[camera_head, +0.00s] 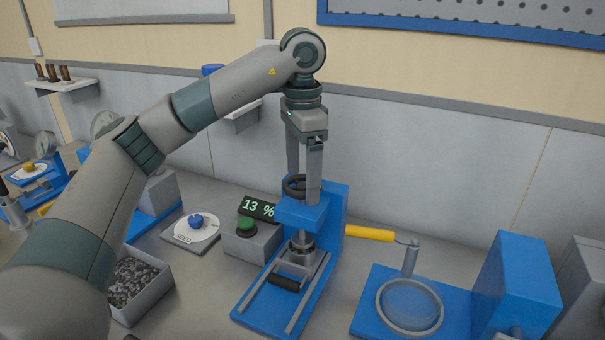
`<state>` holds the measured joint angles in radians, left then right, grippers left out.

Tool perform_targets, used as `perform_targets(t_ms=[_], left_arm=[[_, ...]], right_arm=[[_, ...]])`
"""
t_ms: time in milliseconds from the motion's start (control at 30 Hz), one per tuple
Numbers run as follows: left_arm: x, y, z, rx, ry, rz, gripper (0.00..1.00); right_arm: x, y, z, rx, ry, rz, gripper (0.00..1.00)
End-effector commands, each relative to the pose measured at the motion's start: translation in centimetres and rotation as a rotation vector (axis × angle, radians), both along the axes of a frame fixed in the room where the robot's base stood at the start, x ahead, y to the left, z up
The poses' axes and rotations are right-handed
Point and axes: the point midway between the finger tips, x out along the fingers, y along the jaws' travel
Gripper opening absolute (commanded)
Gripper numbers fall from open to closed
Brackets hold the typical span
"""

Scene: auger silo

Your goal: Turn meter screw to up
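The blue meter press (335,200) stands on the bench in the middle of the view. Its screw carries a dark round handwheel (291,191) at the top. A metal plunger (301,243) shows below the blue crosspiece. My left gripper (304,190) points straight down at the handwheel. Its two fingers are apart, one behind the wheel and one in front at its right, hiding part of the rim. I cannot tell whether they press on it. A display (258,207) beside the press reads 13 %. My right gripper is not in view.
A green button box (252,243) and a seed dial (196,227) with a blue knob stand left of the press. A grey bin (148,290) of dark grains is near my arm. Right are a yellow handle (370,233) and a blue stand with a round glass (410,305).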

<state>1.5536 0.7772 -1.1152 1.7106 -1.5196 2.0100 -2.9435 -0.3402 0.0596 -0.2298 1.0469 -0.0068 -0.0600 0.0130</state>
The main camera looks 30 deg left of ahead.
Motion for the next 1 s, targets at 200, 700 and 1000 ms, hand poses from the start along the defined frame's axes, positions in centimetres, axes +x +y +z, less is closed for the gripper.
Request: perform_targets(t_ms=[200,700,1000], left_arm=[[0.0,0.0,0.1,0.001,0.001,0.000,0.84],[0.0,0.0,4.9,0.002,-0.003,0.000,0.84],[0.0,0.0,9.8,0.000,-0.003,0.002,0.84]], right_arm=[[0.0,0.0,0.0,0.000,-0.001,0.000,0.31],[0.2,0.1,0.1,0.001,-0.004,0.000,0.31],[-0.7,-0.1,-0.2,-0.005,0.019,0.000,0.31]])
